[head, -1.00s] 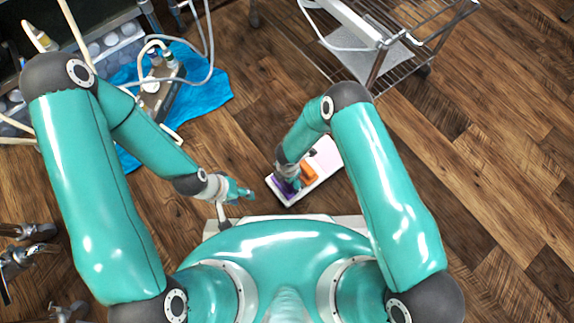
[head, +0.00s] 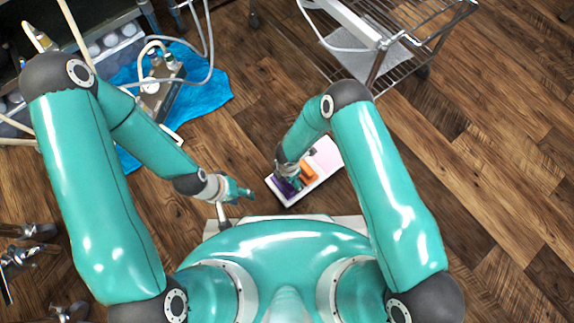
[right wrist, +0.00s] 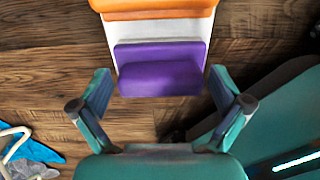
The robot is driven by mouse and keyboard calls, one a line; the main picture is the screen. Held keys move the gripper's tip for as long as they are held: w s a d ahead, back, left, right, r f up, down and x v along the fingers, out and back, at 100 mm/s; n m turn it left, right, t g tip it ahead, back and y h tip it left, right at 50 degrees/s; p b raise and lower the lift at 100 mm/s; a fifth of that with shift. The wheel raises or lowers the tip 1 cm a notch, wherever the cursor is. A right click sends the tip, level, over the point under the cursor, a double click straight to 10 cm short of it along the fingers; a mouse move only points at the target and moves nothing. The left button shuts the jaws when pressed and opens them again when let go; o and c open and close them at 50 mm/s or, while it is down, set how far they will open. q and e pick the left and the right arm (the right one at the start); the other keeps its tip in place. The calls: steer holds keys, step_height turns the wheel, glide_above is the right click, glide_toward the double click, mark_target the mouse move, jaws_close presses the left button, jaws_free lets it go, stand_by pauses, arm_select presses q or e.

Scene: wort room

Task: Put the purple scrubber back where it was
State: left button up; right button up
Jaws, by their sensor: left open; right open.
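The purple scrubber (head: 283,188) is at the near left end of a white tray (head: 326,150) on the floor, partly hidden by my right gripper (head: 289,180) in the head view. In the right wrist view the purple scrubber (right wrist: 160,77) shows whole, as a raised slab with a lower block in front. My right gripper (right wrist: 163,97) is open, its fingers spread to either side of the scrubber and apart from it. My left gripper (head: 242,193) is open and empty, left of the tray.
An orange block (head: 309,172) sits in the tray beside the purple scrubber. A wire-shelf cart (head: 400,50) stands at the back right. A blue sheet (head: 205,95) with a caddy and hoses lies at the back left. Wooden floor to the right is clear.

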step_height(320, 180, up, 11)
steer(key=p, duration=0.4)
steer(key=s+d+r+m+y, duration=0.2)
steer(key=s+d+r+m, duration=0.2)
steer(key=m, duration=0.9)
steer(key=s+d+r+m+y, duration=0.2)
steer(key=s+d+r+m, duration=0.2)
steer(key=m, duration=1)
steer(key=s+d, duration=0.2)
steer(key=d, duration=0.1)
steer(key=shift+r+t, duration=0.3)
steer(key=shift+r, duration=0.05)
step_height(320, 180, up, 35)
steer(key=p, duration=3.4)
steer(key=shift+f, duration=0.2)
